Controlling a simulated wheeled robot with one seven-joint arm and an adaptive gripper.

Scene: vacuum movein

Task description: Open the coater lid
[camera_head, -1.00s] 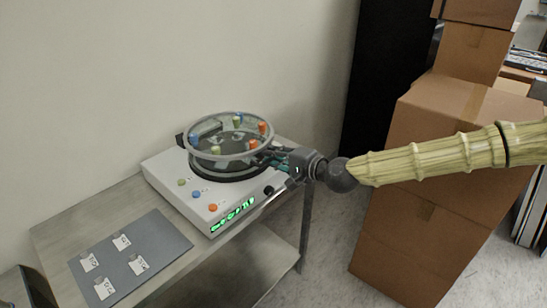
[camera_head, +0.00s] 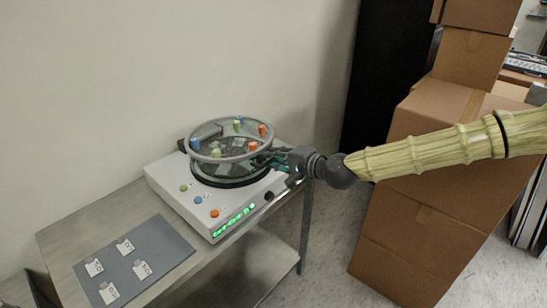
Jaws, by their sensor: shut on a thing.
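The coater (camera_head: 205,225) is a white box with coloured buttons and a green display on its front, standing on a metal table. Its round clear lid (camera_head: 231,156) has a grey rim and carries several coloured knobs, blue, green and orange. The lid is tilted up from the dark round base (camera_head: 229,182), with a gap at the front and right. My gripper (camera_head: 269,158) reaches in from the right and is shut on the lid's right edge. The fingertips are small and partly hidden against the lid.
A grey mat (camera_head: 135,262) with several small labelled cards lies on the table (camera_head: 75,232) in front of the coater. Stacked cardboard boxes (camera_head: 435,195) stand on the right, beneath and behind my arm. A wall is behind the table.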

